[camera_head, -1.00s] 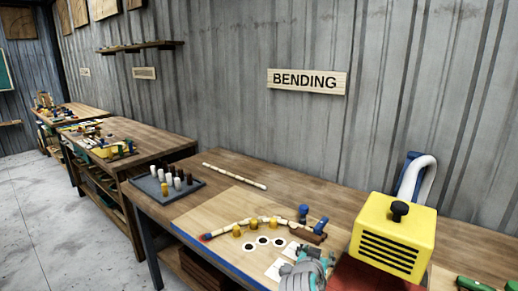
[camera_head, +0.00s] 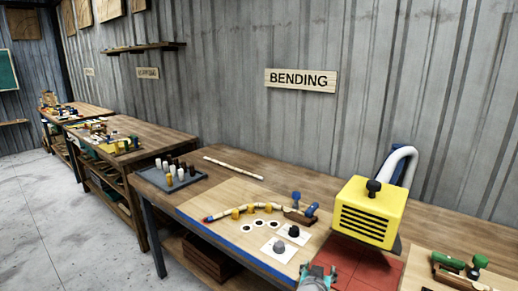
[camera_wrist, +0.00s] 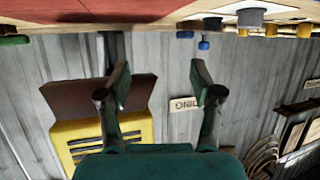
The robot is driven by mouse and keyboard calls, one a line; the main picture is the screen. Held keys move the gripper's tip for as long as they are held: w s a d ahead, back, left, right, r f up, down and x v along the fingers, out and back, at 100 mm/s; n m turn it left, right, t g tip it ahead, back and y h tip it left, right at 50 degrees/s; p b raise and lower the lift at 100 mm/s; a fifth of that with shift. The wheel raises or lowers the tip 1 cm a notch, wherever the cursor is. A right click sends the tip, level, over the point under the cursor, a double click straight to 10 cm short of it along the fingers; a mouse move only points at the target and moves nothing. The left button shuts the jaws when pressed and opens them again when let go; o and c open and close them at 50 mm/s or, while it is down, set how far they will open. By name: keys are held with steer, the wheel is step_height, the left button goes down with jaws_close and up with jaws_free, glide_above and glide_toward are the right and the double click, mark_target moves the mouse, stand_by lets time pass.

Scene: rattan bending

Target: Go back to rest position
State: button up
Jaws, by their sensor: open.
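My gripper (camera_wrist: 159,88) shows in the wrist view with its two fingers spread apart and nothing between them. In the head view only a small part of my gripper (camera_head: 317,276) shows at the bottom edge, over the front of the bench. A curved rattan rod (camera_head: 263,204) lies on the bending board (camera_head: 198,205), along several yellow pegs, with its right end at a clamp with blue knobs (camera_head: 304,207). A straight pale rod (camera_head: 233,167) lies behind the board.
A yellow machine (camera_head: 368,211) with a white hose stands at the right beside red tiles (camera_head: 362,265). A grey tray of pegs (camera_head: 150,176) sits at the left. Grey and black knobs stand on white cards (camera_head: 270,253). Green-handled tools (camera_head: 447,261) lie at the far right.

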steer(key=s+f+n+y, duration=0.1)
steer(key=s+f, duration=0.5)
steer(key=s, duration=0.2)
steer(key=s+d+f+n+t+y, duration=0.1)
steer(key=s+f+n+y, duration=0.1)
steer(key=s+f, duration=0.5)
steer(key=s+f+n+y, duration=0.1)
steer(key=s+f, duration=0.3)
steer(key=s, duration=0.6)
steer(key=s+r, duration=0.3)
steer(key=s, duration=0.6)
steer(key=s+r, duration=0.4)
steer(key=s, duration=0.6)
steer(key=s+r+t, duration=0.1)
steer(key=s+r, duration=0.2)
steer(key=s, duration=0.7)
steer(key=shift+s+d+r+y, duration=0.25)
steer(key=shift+d+r+y, duration=0.05)
steer(key=shift+y, duration=0.1)
